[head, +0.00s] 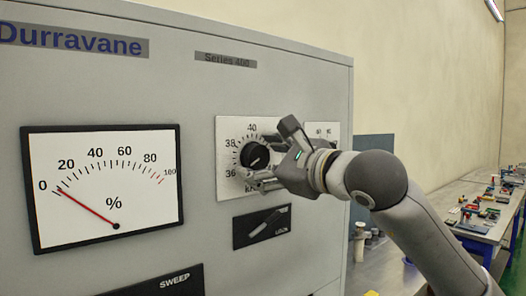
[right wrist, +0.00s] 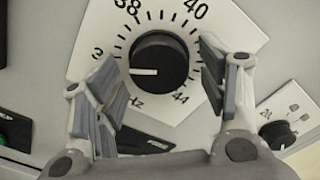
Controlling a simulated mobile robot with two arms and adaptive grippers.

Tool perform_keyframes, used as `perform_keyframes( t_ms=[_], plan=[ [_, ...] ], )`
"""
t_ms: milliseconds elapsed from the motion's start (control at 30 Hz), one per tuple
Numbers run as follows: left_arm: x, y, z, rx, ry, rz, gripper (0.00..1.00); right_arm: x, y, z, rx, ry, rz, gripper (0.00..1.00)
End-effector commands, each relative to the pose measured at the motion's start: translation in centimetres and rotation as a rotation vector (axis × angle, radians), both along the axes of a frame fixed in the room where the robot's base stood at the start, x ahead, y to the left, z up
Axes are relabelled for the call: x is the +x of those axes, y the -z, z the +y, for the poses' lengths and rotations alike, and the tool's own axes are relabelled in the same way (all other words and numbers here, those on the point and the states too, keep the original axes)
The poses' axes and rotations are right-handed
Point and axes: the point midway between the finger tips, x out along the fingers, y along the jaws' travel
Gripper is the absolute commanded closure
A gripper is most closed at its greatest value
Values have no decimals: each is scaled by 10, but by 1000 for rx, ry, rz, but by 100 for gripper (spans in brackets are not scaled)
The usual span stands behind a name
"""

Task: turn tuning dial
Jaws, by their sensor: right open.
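The tuning dial (head: 254,156) is a round black knob on a white scale plate (head: 229,190) on the front of the grey cabinet. The dial's white line points to the lower left, towards the 36 side, in the head view. In the right wrist view the dial (right wrist: 160,62) shows between the two fingers, its line pointing left. My right gripper (head: 266,163) is open, with one finger on either side of the dial. In the right wrist view the gripper (right wrist: 156,76) shows gaps beside the knob; contact is not visible. My left gripper is not in view.
A meter (head: 106,185) at left has its red needle near 0. A dark switch plate (head: 262,227) sits below the dial. A smaller black knob (right wrist: 278,134) is at lower right in the right wrist view. Benches with small items (head: 480,210) stand at far right.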

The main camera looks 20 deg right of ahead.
Motion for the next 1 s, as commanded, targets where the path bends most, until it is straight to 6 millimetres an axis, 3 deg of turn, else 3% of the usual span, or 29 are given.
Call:
perform_keyframes(
  t_ms=[333,667,1000],
  plan=[
    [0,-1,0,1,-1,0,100,4,1,1,1,0,0,35],
    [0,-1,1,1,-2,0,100,4,1,2,1,-1,1,77],
    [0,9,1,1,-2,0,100,3,3,3,45,-3,15,79]
  ],
)
